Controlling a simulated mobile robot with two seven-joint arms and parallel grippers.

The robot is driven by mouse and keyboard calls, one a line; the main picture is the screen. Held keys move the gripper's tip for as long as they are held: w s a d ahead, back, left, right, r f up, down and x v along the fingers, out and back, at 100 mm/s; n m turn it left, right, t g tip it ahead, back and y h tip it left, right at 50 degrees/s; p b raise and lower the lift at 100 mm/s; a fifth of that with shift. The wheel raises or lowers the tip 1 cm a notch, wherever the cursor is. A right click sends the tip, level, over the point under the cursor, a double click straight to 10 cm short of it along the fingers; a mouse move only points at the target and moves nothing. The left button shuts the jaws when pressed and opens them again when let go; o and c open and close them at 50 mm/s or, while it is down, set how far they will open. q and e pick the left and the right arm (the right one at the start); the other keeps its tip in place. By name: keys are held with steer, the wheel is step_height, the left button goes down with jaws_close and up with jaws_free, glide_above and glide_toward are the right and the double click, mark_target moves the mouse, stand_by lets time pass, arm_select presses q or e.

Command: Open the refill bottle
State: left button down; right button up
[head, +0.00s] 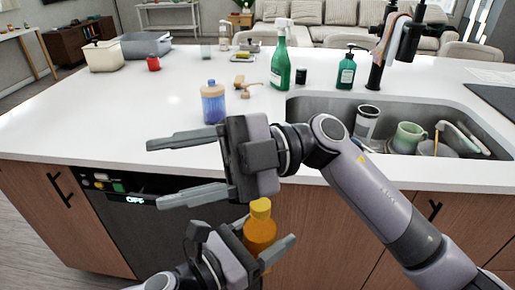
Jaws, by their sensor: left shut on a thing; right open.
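An orange bottle with a yellow cap (259,232) is held upright in front of the counter, below its top. The cap is on it. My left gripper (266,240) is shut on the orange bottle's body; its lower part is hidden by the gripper. My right gripper (158,174) is open and empty, above and to the left of the bottle. Its two fingers point left, one over the counter's front edge and one in front of the dishwasher. Its palm is just above the cap.
A blue bottle (213,103) stands on the white counter (110,110). A green spray bottle (280,62) and a green pump bottle (346,72) stand behind the sink (325,108), which holds dishes. A red jar (153,63) and bins (146,45) are at the back left.

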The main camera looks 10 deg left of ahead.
step_height(320, 180, down, 2)
steer(key=s+n+t+h, duration=0.1)
steer(key=s+t+h, duration=0.1)
steer(key=h, duration=0.3)
steer(key=m+t+h, duration=0.4)
steer(key=t+h, duration=0.6)
glide_above(256, 203)
steer(key=shift+r, duration=0.15)
steer(key=shift+w+d+f, duration=0.1)
steer(key=shift+f, duration=0.15)
step_height(256, 203, down, 7)
steer(key=shift+f, duration=0.2)
jaws_close()
arm_select(q)
steer(key=shift+d, duration=0.1)
steer(key=shift+s, duration=0.1)
